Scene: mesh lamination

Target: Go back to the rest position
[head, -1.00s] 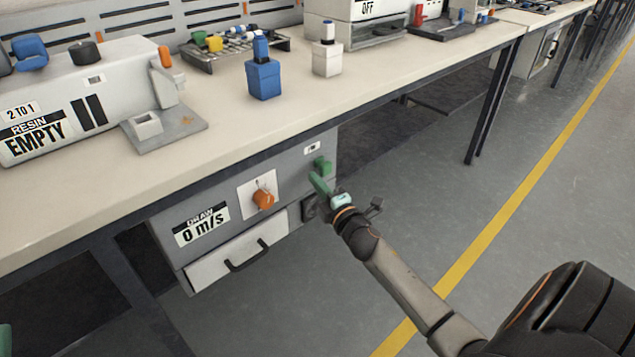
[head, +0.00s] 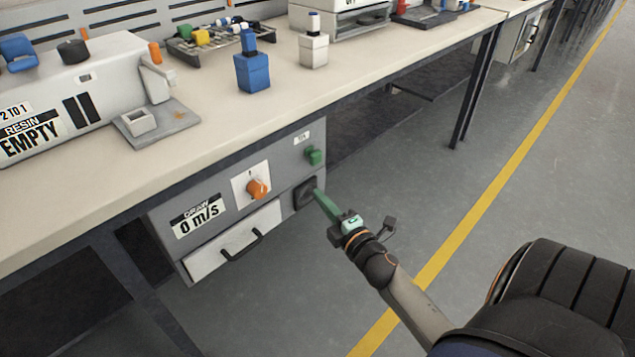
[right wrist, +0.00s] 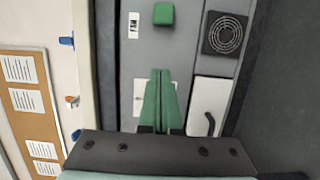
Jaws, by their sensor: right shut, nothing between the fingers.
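My right gripper (head: 322,196) has green fingers that are shut and empty. In the head view it is in front of the grey draw unit (head: 285,150) under the bench, near the black square fan vent (head: 305,192) and below the green button (head: 314,156). In the right wrist view the closed green fingers (right wrist: 160,75) point toward the unit's panel, with the green button (right wrist: 163,14) ahead of them. The fingers appear apart from the panel. My left gripper is not in the head view.
The draw unit carries an orange knob (head: 257,188), a "0 m/s" label (head: 198,217) and a drawer (head: 235,244). The bench top (head: 215,125) holds a resin machine (head: 75,95), a blue bottle (head: 252,72) and a white bottle (head: 313,48). Floor (head: 430,165) to the right is clear.

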